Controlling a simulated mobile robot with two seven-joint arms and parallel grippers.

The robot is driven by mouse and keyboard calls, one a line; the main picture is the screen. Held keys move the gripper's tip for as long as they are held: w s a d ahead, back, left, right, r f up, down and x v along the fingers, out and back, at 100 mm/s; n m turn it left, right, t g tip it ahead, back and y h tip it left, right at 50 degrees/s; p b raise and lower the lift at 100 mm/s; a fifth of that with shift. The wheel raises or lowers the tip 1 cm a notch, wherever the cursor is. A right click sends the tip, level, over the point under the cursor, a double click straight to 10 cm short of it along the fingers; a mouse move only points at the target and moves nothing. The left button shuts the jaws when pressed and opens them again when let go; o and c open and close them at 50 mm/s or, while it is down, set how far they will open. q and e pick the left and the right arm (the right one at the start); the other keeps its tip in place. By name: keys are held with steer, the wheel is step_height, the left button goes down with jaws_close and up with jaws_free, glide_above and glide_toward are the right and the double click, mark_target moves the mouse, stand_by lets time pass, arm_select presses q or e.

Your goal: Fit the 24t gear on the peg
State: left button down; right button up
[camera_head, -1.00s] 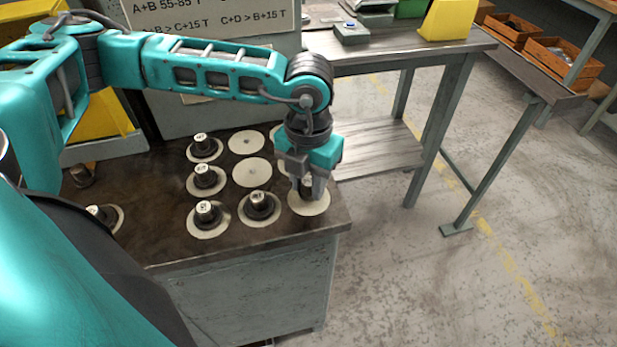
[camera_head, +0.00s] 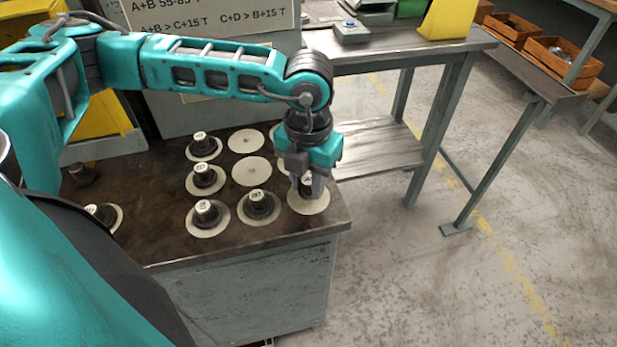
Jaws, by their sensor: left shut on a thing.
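My left gripper (camera_head: 306,186) points down over the front right pale disc (camera_head: 310,204) on the dark bench top. It is shut on a small dark gear (camera_head: 307,188) with a pale top. The gear's tooth mark is too small to read, and the fingers partly hide it. Whether the gear touches the disc cannot be told. Several other dark gears with pale labelled tops stand on pale discs to the left, such as one gear (camera_head: 258,203) beside the gripper and another (camera_head: 206,211) further left. The peg cannot be made out. My right gripper is not in view.
Bare pale discs (camera_head: 252,171) lie among the gears. One gear (camera_head: 97,212) stands apart at the left. A sign (camera_head: 215,25) stands behind the bench (camera_head: 150,240). A table with a shelf (camera_head: 375,145) stands to the right; the floor beyond is open.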

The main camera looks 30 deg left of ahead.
arm_select(q)
steer(key=shift+f+b, duration=0.6)
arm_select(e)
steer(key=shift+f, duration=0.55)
arm_select(q)
steer(key=c, duration=0.7)
jaws_free()
steer(key=shift+c, duration=0.2)
step_height(320, 180, up, 5)
step_height(320, 180, up, 21)
steer(key=p, duration=0.7)
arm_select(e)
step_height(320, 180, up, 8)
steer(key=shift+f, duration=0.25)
